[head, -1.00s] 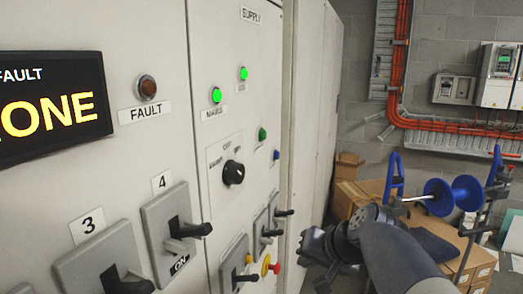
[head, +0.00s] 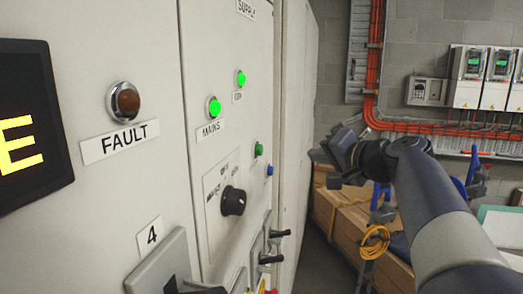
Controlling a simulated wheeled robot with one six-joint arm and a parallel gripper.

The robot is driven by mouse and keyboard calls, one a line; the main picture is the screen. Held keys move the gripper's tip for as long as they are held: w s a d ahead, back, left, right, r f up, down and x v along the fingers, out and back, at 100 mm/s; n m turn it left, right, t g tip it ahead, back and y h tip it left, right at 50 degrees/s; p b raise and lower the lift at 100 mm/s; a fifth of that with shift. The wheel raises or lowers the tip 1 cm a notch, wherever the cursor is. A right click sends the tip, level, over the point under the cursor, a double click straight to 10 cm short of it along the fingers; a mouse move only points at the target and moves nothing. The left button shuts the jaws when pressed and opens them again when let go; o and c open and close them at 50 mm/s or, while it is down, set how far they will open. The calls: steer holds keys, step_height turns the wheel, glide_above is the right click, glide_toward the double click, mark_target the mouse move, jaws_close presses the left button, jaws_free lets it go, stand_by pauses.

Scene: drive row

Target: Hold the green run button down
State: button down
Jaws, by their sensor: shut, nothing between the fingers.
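The green run button (head: 259,149) sticks out from the right part of the grey cabinet front, above a small blue button (head: 269,170). The two lit green lamps (head: 214,107) and (head: 240,78) sit up and left of it. My gripper (head: 318,156) is to the right of the green button, apart from the cabinet front, with its end turned toward the cabinet. It is shut and empty. The fingertips are small and dark in this view. Nothing hides the green button.
A black rotary knob (head: 233,201) and black lever handles (head: 271,259) jut from the cabinet below the button. An unlit fault lamp (head: 123,102) and a display (head: 30,125) are at left. Cardboard boxes (head: 340,222) stand on the floor beyond my arm.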

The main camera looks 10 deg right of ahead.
mark_target(259, 150)
steer(key=w+a+p, duration=0.2)
steer(key=w+a, duration=0.1)
steer(key=a, duration=0.5)
steer(key=shift+w+a+p, duration=0.15)
steer(key=shift+p, duration=0.2)
steer(key=shift+a, duration=0.1)
stand_by(1.9)
steer(key=shift+w+a, duration=0.2)
steer(key=shift+a, duration=0.05)
steer(key=shift+w+a, duration=0.15)
steer(key=shift+a, duration=0.3)
stand_by(0.8)
stand_by(0.4)
steer(key=shift+s+d+b, duration=0.35)
steer(key=shift+d+b, duration=0.2)
steer(key=shift+d, duration=0.25)
